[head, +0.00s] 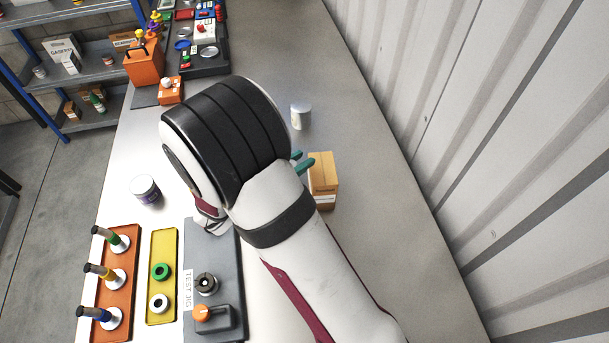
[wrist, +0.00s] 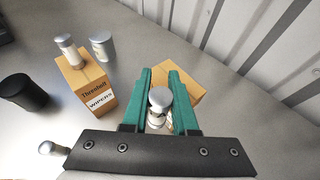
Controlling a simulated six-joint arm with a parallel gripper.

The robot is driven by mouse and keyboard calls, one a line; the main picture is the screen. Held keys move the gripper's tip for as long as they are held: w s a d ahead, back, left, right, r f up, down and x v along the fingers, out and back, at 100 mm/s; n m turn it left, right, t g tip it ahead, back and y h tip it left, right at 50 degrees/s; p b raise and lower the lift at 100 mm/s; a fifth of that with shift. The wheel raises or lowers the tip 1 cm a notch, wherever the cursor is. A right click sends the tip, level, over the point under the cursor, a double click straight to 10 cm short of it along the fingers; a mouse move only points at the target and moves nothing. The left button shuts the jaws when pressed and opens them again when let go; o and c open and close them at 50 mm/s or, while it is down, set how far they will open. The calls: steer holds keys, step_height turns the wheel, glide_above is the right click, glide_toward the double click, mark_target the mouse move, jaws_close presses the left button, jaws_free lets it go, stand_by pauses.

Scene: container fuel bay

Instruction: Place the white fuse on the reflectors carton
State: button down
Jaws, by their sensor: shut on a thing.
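My gripper shows as teal fingers in the head view (head: 304,162), mostly hidden behind my arm, and in the wrist view (wrist: 160,88). It is shut on the white fuse (wrist: 160,99), a small cylinder with a silvery cap. A brown carton (wrist: 203,76) lies beyond and beneath the fingers; it also shows in the head view (head: 323,172). Its printing is too small to read, so I cannot confirm it is the reflectors carton. Whether the fuse touches it is hidden. Another carton (wrist: 97,88), marked WIPERS, stands left with a silver-capped cylinder (wrist: 66,48) on top.
A pale can (head: 300,116) stands behind the carton. The bench right of the carton is clear up to the corrugated wall (head: 500,130).

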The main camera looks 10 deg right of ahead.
steer(key=s+d+r+g, duration=0.1)
steer(key=s+d+r, duration=0.1)
steer(key=d+r, duration=0.45)
steer(key=s+d+r, duration=0.2)
steer(key=d+r, duration=0.1)
steer(key=d, duration=0.7)
glide_above(330, 161)
steer(key=shift+m+h, duration=0.3)
steer(key=shift+h, duration=0.1)
steer(key=f, duration=0.6)
steer(key=shift+s+d+f, duration=0.1)
steer(key=shift+d+f, duration=0.1)
steer(key=shift+d, duration=0.1)
steer(key=shift+a+f, duration=0.15)
steer(key=shift+f, duration=0.95)
steer(key=shift+a+f, duration=0.1)
steer(key=shift+f, duration=1)
steer(key=shift+f, duration=0.1)
steer(key=c, duration=0.7)
jaws_free()
